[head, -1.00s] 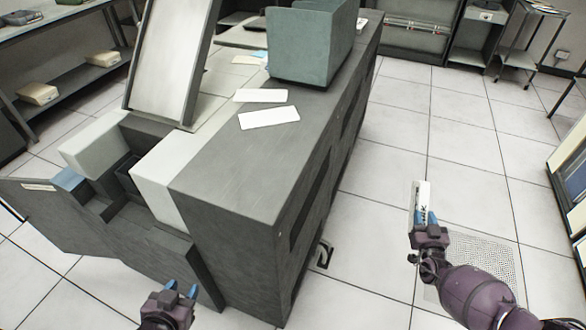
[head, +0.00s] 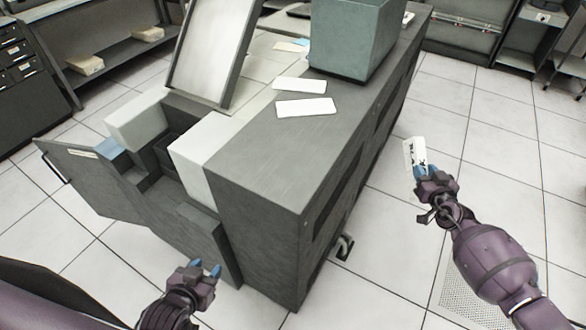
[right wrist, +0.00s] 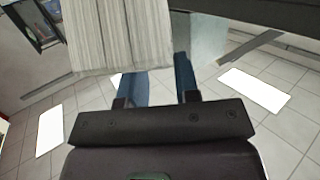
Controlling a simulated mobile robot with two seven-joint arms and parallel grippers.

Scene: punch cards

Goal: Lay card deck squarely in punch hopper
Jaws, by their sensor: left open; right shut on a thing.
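The card deck (head: 409,155), a pale block with dark marks on one face, is held upright in my right gripper (head: 422,172), to the right of the punch machine and clear of it. In the right wrist view the deck (right wrist: 115,38) shows as a striped stack beyond the blue fingers (right wrist: 160,88). The punch (head: 262,175) is a grey cabinet; a dark recess (head: 168,148) between two pale blocks at its left looks like the hopper, and its floor is partly hidden. My left gripper (head: 206,269) is open and empty, low in front of the cabinet.
A grey-green box (head: 355,40) stands on the cabinet top, with two white cards (head: 306,107) lying in front of it. A slanted panel (head: 215,50) rises behind the recess. Shelves (head: 110,65) stand at back left. Open tiled floor lies right of the cabinet.

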